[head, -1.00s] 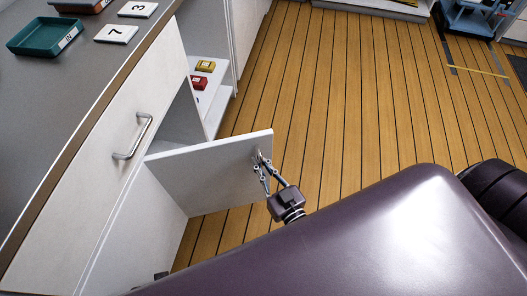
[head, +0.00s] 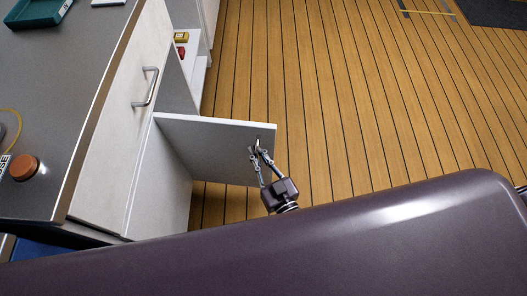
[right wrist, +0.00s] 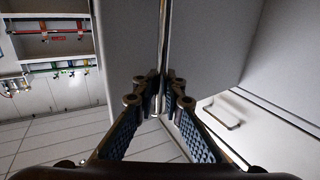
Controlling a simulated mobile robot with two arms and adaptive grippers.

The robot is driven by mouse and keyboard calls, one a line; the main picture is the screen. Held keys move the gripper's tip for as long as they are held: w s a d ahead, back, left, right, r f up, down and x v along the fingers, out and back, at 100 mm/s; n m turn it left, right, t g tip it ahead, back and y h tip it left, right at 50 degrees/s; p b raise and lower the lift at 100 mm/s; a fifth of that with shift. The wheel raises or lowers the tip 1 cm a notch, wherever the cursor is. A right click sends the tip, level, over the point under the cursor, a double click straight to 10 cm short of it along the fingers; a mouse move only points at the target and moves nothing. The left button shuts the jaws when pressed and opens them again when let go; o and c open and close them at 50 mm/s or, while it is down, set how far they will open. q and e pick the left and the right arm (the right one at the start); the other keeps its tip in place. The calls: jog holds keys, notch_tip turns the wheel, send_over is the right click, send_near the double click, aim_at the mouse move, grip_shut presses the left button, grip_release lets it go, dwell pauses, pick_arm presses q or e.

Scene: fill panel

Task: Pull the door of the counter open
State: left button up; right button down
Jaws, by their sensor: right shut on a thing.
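The counter door (head: 215,145) stands swung out from the counter front, its panel sticking out over the wooden floor. My right gripper (head: 259,150) is at the door's outer end, shut on the door's handle (head: 258,144). In the right wrist view the fingers (right wrist: 159,97) close around the lower end of a thin upright bar, with the door panel (right wrist: 207,50) beside it. The counter (head: 60,100) has a grey top and pale fronts. My left gripper is not in view.
Above the door is a closed front with a metal handle (head: 147,87). Inside the open compartment are a yellow item (head: 181,37) and a red item (head: 181,51). A teal tray (head: 38,12) and a round orange-brown thing (head: 24,167) are on the top. The floor (head: 380,100) to the right is clear.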

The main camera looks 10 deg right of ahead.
jog(key=shift+s+d, duration=0.1)
jog(key=shift+s, duration=0.05)
jog(key=c, duration=2.1)
grip_release()
jog(key=shift+s, duration=0.1)
jog(key=v, duration=1.2)
